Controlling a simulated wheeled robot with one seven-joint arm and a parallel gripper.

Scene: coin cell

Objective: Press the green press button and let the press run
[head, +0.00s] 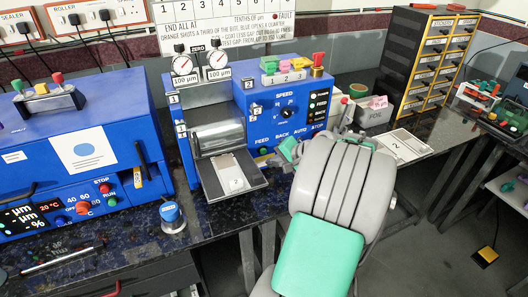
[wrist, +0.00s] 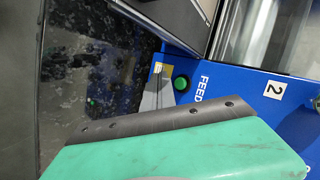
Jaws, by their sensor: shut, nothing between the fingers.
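The blue roller press (head: 262,110) stands on the dark speckled bench with its control panel facing me. A green button (head: 264,151) sits at the panel's lower left by the word FEED. In the wrist view the green button (wrist: 181,83) shows beside the FEED label, with its face uncovered. My gripper (head: 288,150) is shut and empty, just right of the button and in front of the panel, partly hidden by my arm. In the wrist view its dark edge lies close to the button. I see no contact.
A tray (head: 257,187) with a pale piece marked 2 sticks out below the rollers. Left is another blue machine (head: 75,150), with a small blue-topped weight (head: 171,215) on the bench.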

